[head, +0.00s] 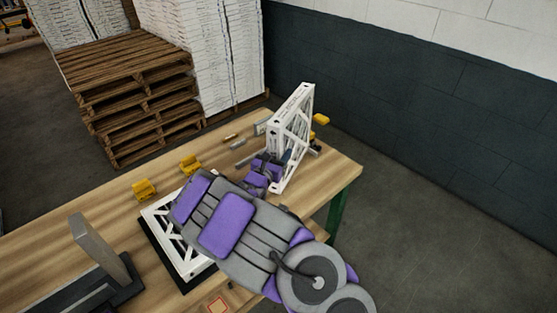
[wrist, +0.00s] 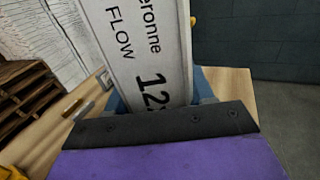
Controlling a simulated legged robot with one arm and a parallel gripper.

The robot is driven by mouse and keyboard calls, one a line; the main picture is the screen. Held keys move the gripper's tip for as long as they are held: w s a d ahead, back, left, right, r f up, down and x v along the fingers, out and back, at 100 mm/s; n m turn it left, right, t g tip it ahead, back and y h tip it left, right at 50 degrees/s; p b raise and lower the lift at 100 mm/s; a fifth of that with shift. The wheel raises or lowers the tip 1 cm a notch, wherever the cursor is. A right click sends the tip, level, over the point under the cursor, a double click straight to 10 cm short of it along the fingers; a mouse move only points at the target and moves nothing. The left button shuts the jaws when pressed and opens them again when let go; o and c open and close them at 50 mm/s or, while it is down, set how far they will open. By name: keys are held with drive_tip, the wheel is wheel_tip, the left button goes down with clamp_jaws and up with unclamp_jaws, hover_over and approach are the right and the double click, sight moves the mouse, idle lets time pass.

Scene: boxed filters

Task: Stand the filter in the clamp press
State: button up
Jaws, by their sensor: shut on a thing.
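A white framed filter (head: 291,135) stands nearly upright at the far right part of the wooden bench. My gripper (head: 272,168) is shut on its near lower edge. In the wrist view, the filter's printed white edge (wrist: 145,50) rises from behind my gripper's black and purple body (wrist: 165,125). Grey metal pieces (head: 262,127) and a yellow part (head: 321,119) show around the filter; they look like the clamp press. The filter and my gripper hide much of it, and I cannot tell whether the filter's bottom touches it.
Another white lattice-faced filter (head: 160,222) lies flat, partly under my arm. Yellow blocks (head: 144,189) sit on the bench (head: 125,208). A grey upright plate (head: 98,246) stands at left. Stacked pallets (head: 135,85) and white stacks are behind; a dark wall (head: 400,90) is right.

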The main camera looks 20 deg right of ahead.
drive_tip(key=shift+a+f, duration=0.3)
drive_tip(key=shift+f, duration=0.3)
drive_tip(key=shift+a+f, duration=0.25)
drive_tip(key=shift+f, duration=0.35)
drive_tip(key=shift+c, duration=1.1)
drive_tip(key=shift+a, duration=0.3)
clamp_jaws()
drive_tip(key=o, duration=0.9)
unclamp_jaws()
drive_tip(key=shift+d, duration=0.15)
drive_tip(key=o, duration=0.4)
drive_tip(key=shift+d, duration=0.45)
